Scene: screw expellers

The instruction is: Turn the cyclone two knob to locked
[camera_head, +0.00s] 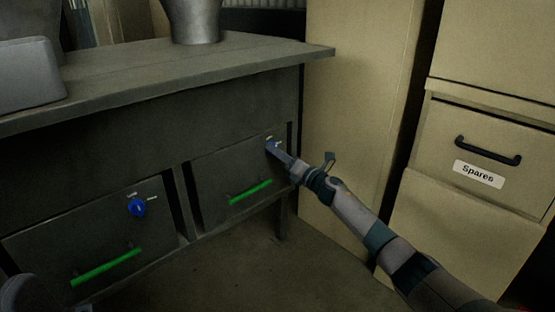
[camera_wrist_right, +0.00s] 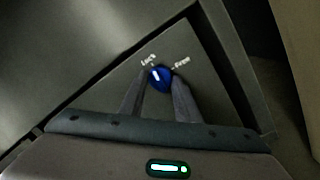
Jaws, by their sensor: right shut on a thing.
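My right gripper (camera_head: 276,149) reaches the front of the right drawer (camera_head: 225,170) under the bench. It is shut on a blue knob, seen between the fingers in the right wrist view (camera_wrist_right: 161,78). In that view the knob's white mark points up and slightly left, towards the "Lock" label (camera_wrist_right: 149,60); a second label (camera_wrist_right: 181,62) is to its right. In the head view the fingers mostly hide this knob. A second blue knob (camera_head: 137,207) on the left drawer is untouched. No readable label names either knob as cyclone two.
Green handles stick out from the left drawer (camera_head: 106,267) and the right drawer (camera_head: 250,193). The bench top (camera_head: 130,80) overhangs the drawers. A tall tan cabinet (camera_head: 350,95) stands close on the right, beside a "Spares" drawer (camera_head: 480,174). The floor in front is clear.

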